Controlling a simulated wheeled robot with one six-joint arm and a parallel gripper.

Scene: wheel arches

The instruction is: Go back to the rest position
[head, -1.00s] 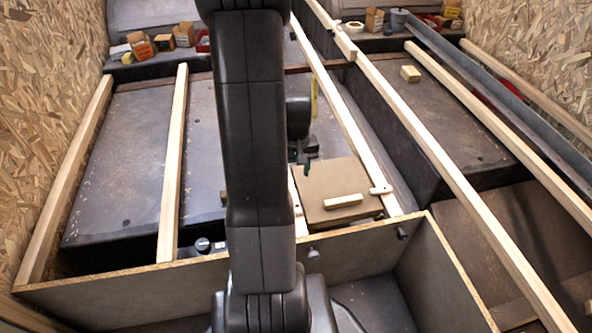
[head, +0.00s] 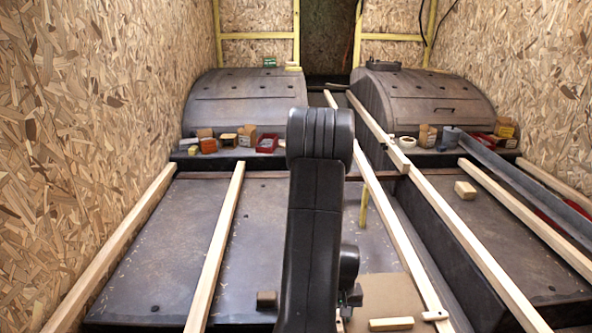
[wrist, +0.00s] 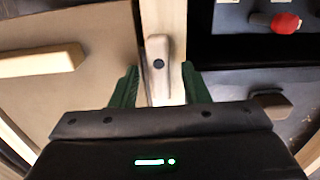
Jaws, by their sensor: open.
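My gripper (wrist: 158,88) is open in the wrist view, its two green fingers apart with nothing held between them. Below and between the fingers lies a pale wooden batten (wrist: 164,20) with a small wooden toggle (wrist: 158,60) fixed by a dark screw. In the head view my gripper (head: 352,297) is small and partly hidden behind my own arm, close to the left edge of a tan board (head: 388,292). Whether the fingers touch the batten cannot be told.
A pale wooden block (head: 391,323) lies on the tan board. Long battens (head: 214,250) run lengthwise on both sides of my arm. Small boxes (head: 247,135) and a red tray (head: 267,143) stand at the back. A red knob (wrist: 286,22) shows in the wrist view.

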